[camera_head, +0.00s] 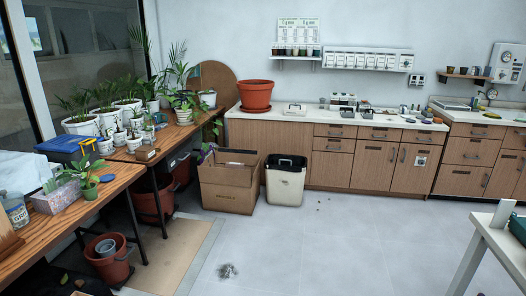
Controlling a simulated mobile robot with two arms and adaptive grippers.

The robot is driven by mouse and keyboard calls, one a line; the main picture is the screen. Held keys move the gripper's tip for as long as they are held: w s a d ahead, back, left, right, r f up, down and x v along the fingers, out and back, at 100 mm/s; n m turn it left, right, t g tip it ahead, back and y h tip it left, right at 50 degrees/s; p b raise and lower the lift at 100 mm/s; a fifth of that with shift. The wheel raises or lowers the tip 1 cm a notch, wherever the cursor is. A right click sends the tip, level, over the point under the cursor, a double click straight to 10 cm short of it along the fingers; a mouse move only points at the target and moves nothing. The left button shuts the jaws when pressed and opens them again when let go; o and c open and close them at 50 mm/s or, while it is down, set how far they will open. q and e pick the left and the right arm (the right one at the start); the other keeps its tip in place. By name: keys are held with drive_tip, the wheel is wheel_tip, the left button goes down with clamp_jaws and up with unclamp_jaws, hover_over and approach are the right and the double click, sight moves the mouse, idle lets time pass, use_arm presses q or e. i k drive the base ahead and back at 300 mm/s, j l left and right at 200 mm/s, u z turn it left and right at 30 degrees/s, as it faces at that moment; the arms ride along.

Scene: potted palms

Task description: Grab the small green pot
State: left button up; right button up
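A small green pot (89,191) with a broad-leaved plant (84,167) growing in it stands upright on the near wooden table (115,182) at the left. It is near the table's right edge, just right of a grey patterned box (56,196). Nothing covers its front. Neither of my grippers shows in the head view.
A blue box (66,147) and several potted palms (128,108) crowd the tables behind. A terracotta pot (108,262) stands below the near table. A cardboard box (228,182) and a white bin (285,181) stand by the cabinets. The middle floor (320,245) is mostly clear.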

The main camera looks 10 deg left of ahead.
sight(91, 195)
drive_tip(key=i, duration=1)
drive_tip(key=i+u, duration=0.1)
drive_tip(key=i, duration=0.9)
drive_tip(key=i+j+u, duration=0.15)
drive_tip(key=i+u, duration=0.7)
drive_tip(key=i+l+u, duration=0.15)
drive_tip(key=i+u, duration=0.3)
drive_tip(key=i+l+u, duration=0.25)
drive_tip(key=u, duration=0.2)
drive_tip(key=i, duration=0.1)
